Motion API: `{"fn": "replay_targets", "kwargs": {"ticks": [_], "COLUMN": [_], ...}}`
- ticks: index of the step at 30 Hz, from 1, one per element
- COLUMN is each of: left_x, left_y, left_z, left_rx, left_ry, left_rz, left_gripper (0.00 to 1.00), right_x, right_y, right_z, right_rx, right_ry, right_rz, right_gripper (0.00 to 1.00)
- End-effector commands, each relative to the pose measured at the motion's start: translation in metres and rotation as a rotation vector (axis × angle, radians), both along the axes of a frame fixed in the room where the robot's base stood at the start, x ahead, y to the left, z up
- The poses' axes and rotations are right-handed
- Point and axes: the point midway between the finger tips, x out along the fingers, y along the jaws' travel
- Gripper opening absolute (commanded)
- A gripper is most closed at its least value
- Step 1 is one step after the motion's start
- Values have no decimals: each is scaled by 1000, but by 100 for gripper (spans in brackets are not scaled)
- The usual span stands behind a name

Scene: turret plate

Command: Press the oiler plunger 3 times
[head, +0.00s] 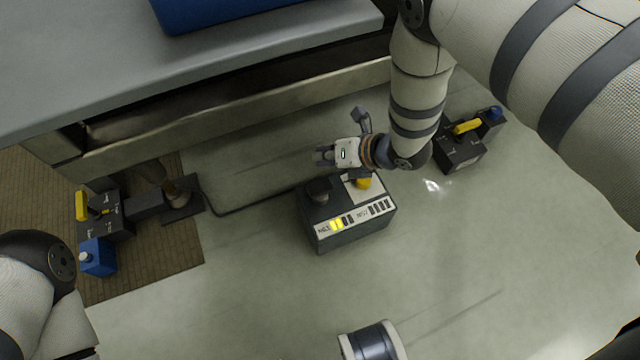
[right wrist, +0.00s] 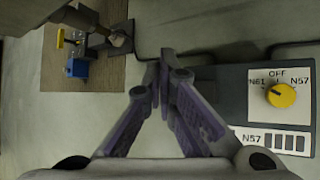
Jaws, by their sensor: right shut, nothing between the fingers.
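The dark control box (head: 350,228) stands on the grey surface in mid-picture in the head view, with a black round knob (head: 319,190) on top. Its yellow knob (head: 363,183) also shows in the right wrist view (right wrist: 281,95), by labels N61, OFF and N57. A blue block with a pale top button (head: 97,257) stands at the left; it also shows in the right wrist view (right wrist: 77,68). I cannot tell which part is the oiler plunger. My right gripper (head: 322,157) is shut and empty above the box's back edge; its fingertips meet in the right wrist view (right wrist: 163,72).
A black fixture with a yellow lever (head: 82,206) sits beside the blue block on a brown ribbed mat (head: 160,262). Another dark fixture with a yellow lever (head: 466,127) stands right of my right wrist. A grey bench (head: 220,65) borders the back.

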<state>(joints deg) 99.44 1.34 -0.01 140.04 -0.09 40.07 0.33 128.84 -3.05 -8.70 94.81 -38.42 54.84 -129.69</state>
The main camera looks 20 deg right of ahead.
Motion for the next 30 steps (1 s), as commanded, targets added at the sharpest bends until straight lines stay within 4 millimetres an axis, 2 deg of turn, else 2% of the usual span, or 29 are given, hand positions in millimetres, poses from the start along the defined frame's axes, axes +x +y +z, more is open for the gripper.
{"fn": "replay_targets", "kwargs": {"ticks": [13, 18, 30], "left_x": [-14, -19, -19], "left_y": [-2, -2, -2], "left_z": [-41, -45, -45], "left_rx": [-6, -8, -7], "left_ry": [69, 87, 90], "left_rz": [-4, -7, -8], "left_gripper": [53, 53, 53], "right_x": [-1, -1, 0], "right_y": [0, 0, 0], "right_z": [-65, -82, -84], "right_rx": [1, 1, 1], "right_ry": [7, 4, 1], "right_rz": [-2, -1, -1], "right_gripper": [0, 0, 0]}}
